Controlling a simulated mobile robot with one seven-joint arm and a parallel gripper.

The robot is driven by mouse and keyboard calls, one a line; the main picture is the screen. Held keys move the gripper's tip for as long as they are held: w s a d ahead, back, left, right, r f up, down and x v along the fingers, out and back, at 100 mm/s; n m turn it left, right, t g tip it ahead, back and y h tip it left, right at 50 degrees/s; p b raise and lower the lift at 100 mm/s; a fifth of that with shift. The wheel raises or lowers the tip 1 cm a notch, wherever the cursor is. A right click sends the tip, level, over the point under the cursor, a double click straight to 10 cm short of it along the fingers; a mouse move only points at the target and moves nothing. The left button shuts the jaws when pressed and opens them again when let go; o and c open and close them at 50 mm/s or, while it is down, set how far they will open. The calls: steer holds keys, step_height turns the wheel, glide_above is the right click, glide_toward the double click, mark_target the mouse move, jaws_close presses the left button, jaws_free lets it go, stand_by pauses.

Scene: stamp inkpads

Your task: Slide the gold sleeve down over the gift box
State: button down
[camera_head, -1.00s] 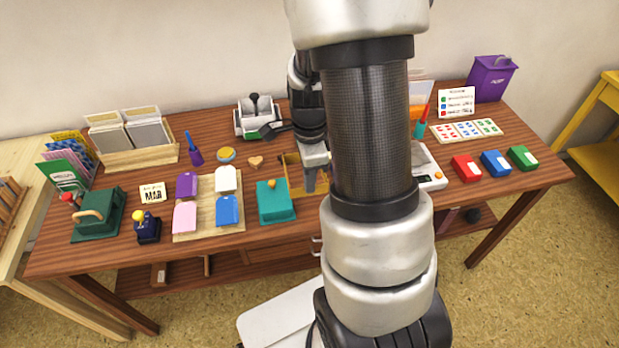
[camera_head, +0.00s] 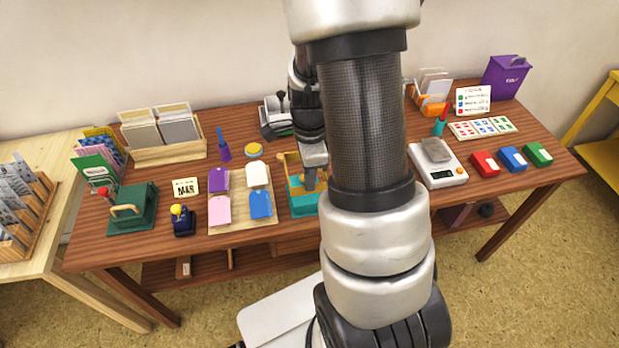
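The gold sleeve (camera_head: 283,164) is an open, frame-like piece near the middle of the table, partly hidden by my arm. The teal gift box (camera_head: 303,207) shows just below and in front of it in the picture. The sleeve overlaps the box in this view; I cannot tell whether it is above the box or partly around it. My gripper (camera_head: 309,184) points down at the sleeve and moves with it, so it appears shut on the sleeve. The fingertips are small and partly hidden.
Left of the box is a wooden board (camera_head: 242,226) with colored tags. A stapler-like device (camera_head: 276,118) stands behind. A scale (camera_head: 437,166) is to the right, past my arm. A yellow-topped round tin (camera_head: 254,150) sits behind left.

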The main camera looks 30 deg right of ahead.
steer(key=shift+f, duration=0.1)
steer(key=shift+f+b, duration=1.7)
steer(key=shift+f, duration=0.65)
steer(key=shift+f+b, duration=0.7)
steer(key=shift+f, duration=0.65)
stand_by(1.4)
steer(key=c, duration=2.5)
jaws_free()
steer(key=o, duration=0.5)
steer(key=shift+r+p, duration=3.2)
steer(key=shift+r, duration=0.3)
